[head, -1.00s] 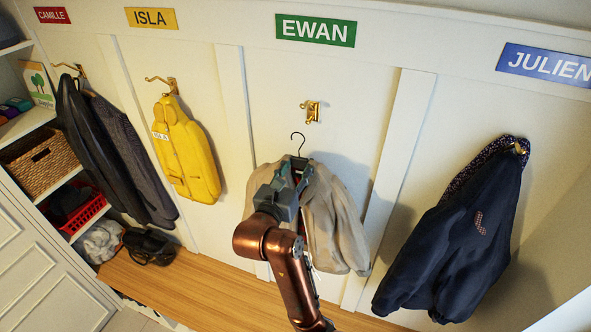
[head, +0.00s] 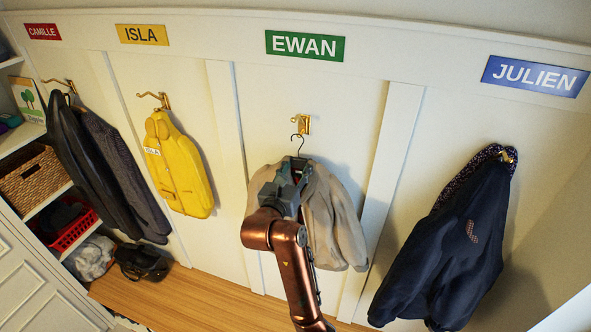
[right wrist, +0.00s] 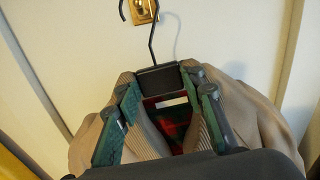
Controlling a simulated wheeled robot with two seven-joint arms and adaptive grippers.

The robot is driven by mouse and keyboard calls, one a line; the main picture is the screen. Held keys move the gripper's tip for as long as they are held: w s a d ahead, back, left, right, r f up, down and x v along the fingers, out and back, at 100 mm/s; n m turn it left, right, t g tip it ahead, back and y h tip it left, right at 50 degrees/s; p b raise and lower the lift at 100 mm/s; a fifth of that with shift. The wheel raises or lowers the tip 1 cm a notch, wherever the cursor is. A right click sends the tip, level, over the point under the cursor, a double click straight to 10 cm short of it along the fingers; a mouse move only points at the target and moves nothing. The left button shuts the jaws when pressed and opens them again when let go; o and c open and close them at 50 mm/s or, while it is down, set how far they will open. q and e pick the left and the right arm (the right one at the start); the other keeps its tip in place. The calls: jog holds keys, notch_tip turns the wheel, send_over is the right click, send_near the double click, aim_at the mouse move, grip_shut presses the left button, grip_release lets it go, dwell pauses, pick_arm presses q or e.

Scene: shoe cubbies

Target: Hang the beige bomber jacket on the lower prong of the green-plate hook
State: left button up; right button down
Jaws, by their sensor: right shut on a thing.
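The beige bomber jacket (head: 333,215) hangs on a black wire hanger (head: 297,143) in front of the panel under the green EWAN plate (head: 305,46). My right gripper (head: 289,178) is shut on the black block at the hanger's neck (right wrist: 160,79), just above the collar. The brass hook (head: 303,124) is under the green plate; its base also shows at the top of the right wrist view (right wrist: 145,10). The hanger's curved top is close beside the hook's lower part in the head view. I cannot tell whether they touch. My left gripper is out of view.
A yellow raincoat (head: 178,170) hangs to the left and a navy jacket (head: 445,245) to the right. Dark coats (head: 105,165) hang at far left by cubbies. A wooden bench (head: 215,300) runs below, with a black bag (head: 142,262).

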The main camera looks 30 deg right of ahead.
jog(key=shift+x, duration=0.9)
jog(key=shift+w+d+f+b, duration=0.35)
jog(key=shift+d+f, duration=0.1)
jog(key=shift+f, duration=0.1)
jog(key=c, duration=1.3)
grip_release()
jog(key=shift+o, duration=0.6)
jog(key=shift+f, duration=0.15)
